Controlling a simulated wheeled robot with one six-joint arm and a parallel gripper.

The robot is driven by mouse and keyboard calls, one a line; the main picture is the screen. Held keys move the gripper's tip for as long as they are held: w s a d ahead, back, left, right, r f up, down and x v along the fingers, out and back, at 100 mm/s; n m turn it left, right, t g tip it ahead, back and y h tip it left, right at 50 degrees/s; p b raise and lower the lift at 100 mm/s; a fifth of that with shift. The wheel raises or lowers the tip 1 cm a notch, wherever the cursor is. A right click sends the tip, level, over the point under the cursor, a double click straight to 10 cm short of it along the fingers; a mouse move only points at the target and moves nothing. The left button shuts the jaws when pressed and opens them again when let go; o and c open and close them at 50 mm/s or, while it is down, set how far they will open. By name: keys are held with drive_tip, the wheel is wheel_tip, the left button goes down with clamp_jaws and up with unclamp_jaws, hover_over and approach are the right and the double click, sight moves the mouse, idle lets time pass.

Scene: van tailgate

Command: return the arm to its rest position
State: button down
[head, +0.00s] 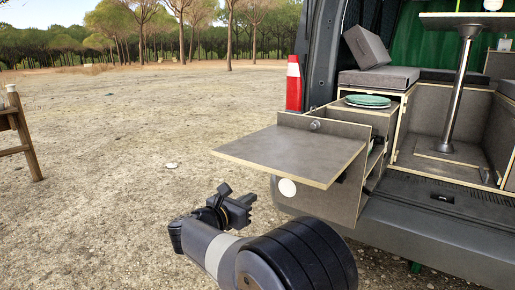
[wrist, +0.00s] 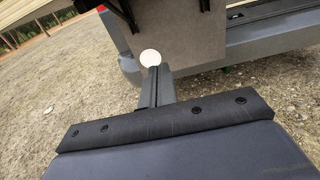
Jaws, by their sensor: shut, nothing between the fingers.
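My gripper (head: 240,205) is at the end of my arm, low in the head view, in front of and below the fold-out tailgate table (head: 290,152). Its fingers are shut and hold nothing. In the wrist view the shut fingers (wrist: 155,85) point toward the van's rear, with a round white disc (wrist: 150,57) on the cabinet side just beyond them in the picture. The same white disc (head: 287,187) shows below the table in the head view. The gripper appears apart from the table and cabinet.
The van's open rear holds cabinets, a grey cushion (head: 378,77), green plates (head: 367,101) and a table post (head: 459,90). The bumper (head: 440,235) runs along the right. A wooden chair (head: 18,130) stands at far left. Open dry ground (head: 120,150) lies between.

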drive_tip(key=w+d+f+t+h+b, duration=0.1)
drive_tip(key=w+d+f+t+b, duration=0.1)
drive_tip(key=w+f, duration=0.3)
drive_tip(key=w+d+f+t+h+b, duration=0.2)
drive_tip(key=w+d+f, duration=0.2)
drive_tip(key=f, duration=0.6)
drive_tip(key=w+d+f+t+h+b, duration=0.1)
drive_tip(key=w+d+f+t+b, duration=0.1)
drive_tip(key=f, duration=0.6)
drive_tip(key=w+d+b, duration=0.1)
drive_tip(key=w+d, duration=0.1)
drive_tip(key=w, duration=0.1)
drive_tip(key=shift+w+d, duration=0.35)
drive_tip(key=shift+f, duration=0.1)
